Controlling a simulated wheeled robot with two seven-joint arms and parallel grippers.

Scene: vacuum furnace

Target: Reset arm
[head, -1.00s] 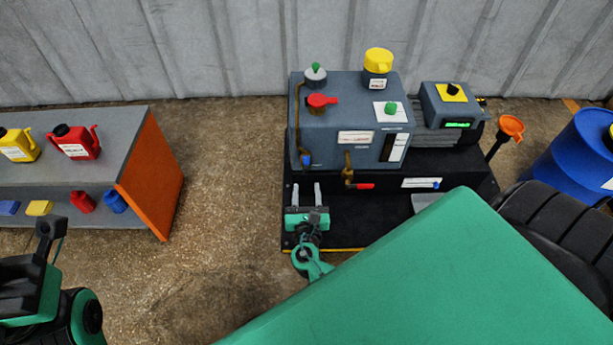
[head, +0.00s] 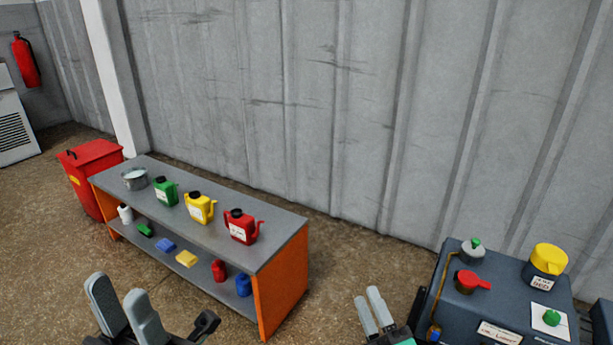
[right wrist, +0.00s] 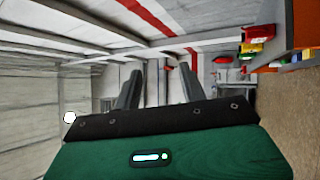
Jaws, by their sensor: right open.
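My left gripper (head: 124,302) shows at the bottom left of the head view, its two grey fingers pointing up in front of the workbench. The fingers overlap in the picture, so their gap is unclear. My right gripper (head: 372,308) is at the bottom centre, left of the blue-grey machine, with its fingers up. In the right wrist view its two dark fingers (right wrist: 158,86) stand apart with nothing between them. Most of both arms is outside the head view.
An orange-sided workbench (head: 283,287) holds green, yellow and red cans and a metal pot (head: 134,179). A red bin (head: 90,175) stands beyond it. The furnace machine (head: 455,318) with coloured knobs is at the lower right. Bare floor lies between bench and machine.

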